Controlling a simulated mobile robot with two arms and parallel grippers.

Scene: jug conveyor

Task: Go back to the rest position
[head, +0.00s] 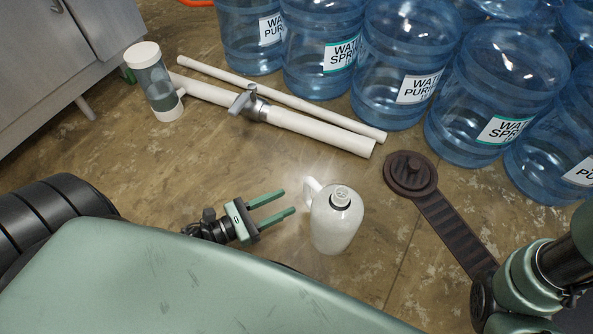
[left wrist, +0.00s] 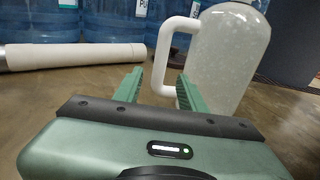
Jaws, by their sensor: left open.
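A white jug (head: 337,224) with a side handle and a neck at the top stands upright on the floor in the head view. My left gripper (head: 289,202) is open and empty to the left of the jug, its two green fingers pointing at the handle side. In the left wrist view the jug (left wrist: 228,55) stands beyond the fingers. Its handle (left wrist: 162,55) shows in the gap between the fingertips (left wrist: 160,80). In the head view the fingertips look apart from the jug. My right gripper is not in view.
Large blue water bottles (head: 404,75) fill the back right. A brown ribbed piece with a round end (head: 411,173) is right of the jug. A grey cabinet (head: 65,60) stands back left.

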